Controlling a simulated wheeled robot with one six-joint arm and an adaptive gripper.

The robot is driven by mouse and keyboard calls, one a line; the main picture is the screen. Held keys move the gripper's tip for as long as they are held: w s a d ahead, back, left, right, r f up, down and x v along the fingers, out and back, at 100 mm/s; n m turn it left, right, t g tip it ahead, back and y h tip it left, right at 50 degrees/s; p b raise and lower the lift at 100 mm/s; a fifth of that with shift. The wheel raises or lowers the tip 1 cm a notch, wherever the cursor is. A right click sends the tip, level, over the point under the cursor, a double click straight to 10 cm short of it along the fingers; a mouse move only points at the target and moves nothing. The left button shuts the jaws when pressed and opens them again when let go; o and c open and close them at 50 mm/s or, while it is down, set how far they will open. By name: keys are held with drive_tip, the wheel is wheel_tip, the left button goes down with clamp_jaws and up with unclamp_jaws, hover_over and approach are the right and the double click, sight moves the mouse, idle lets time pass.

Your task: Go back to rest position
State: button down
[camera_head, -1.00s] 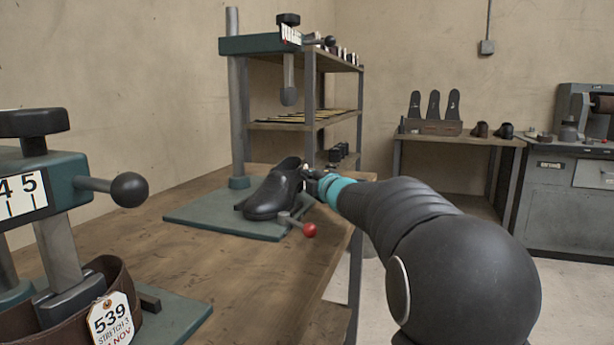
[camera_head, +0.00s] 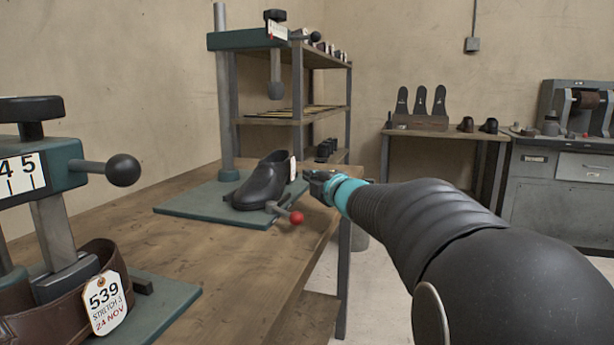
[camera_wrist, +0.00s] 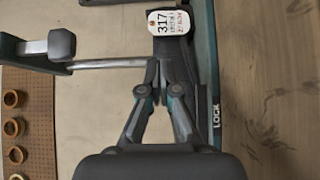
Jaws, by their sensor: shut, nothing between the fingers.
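My gripper (camera_head: 315,180) is shut and empty at the end of my outstretched arm. In the head view it is just right of the black shoe (camera_head: 264,183), apart from it, near the right edge of the bench. The shoe sits on the green base plate (camera_head: 190,206) of a stretching machine.
A red-knobbed lever (camera_head: 296,217) stands at the plate's front. The wooden bench (camera_head: 220,258) also holds a second machine with a brown shoe (camera_head: 75,290) tagged 539. Shelves (camera_head: 300,118) stand behind. A side table (camera_head: 440,134) stands at the back right.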

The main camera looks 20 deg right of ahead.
drive_tip(key=shift+s, duration=0.35)
drive_tip(key=shift+s+d+r+m+h, duration=0.1)
drive_tip(key=shift+s+r+m+h, duration=0.1)
drive_tip(key=shift+s+m+h, duration=0.15)
drive_tip(key=s+m+g+h+p, duration=0.1)
drive_tip(key=s+m+h, duration=0.1)
drive_tip(key=s+m, duration=0.1)
drive_tip(key=s+m+h, duration=0.2)
drive_tip(key=s+m, duration=0.2)
drive_tip(key=shift+s+d+f+g+p, duration=0.1)
drive_tip(key=shift+s+d+g+p, duration=0.1)
drive_tip(key=shift+g+p, duration=0.2)
drive_tip(key=s+a+f+m+g+p, duration=0.1)
drive_tip(key=s+a+f+m+g, duration=0.2)
drive_tip(key=s+f, duration=0.3)
drive_tip(key=s+a+f+m+g+y+p, duration=0.1)
drive_tip(key=s+a+f+m+g, duration=0.2)
drive_tip(key=s, duration=1.2)
drive_tip(key=s+a+f+m+g+y+p, duration=0.1)
drive_tip(key=s+a+f+m+g, duration=0.3)
drive_tip(key=s+f+m, duration=0.2)
drive_tip(key=s+f, duration=0.2)
drive_tip(key=s, duration=0.2)
drive_tip(key=shift+s+f, duration=0.3)
drive_tip(key=shift+f, duration=0.1)
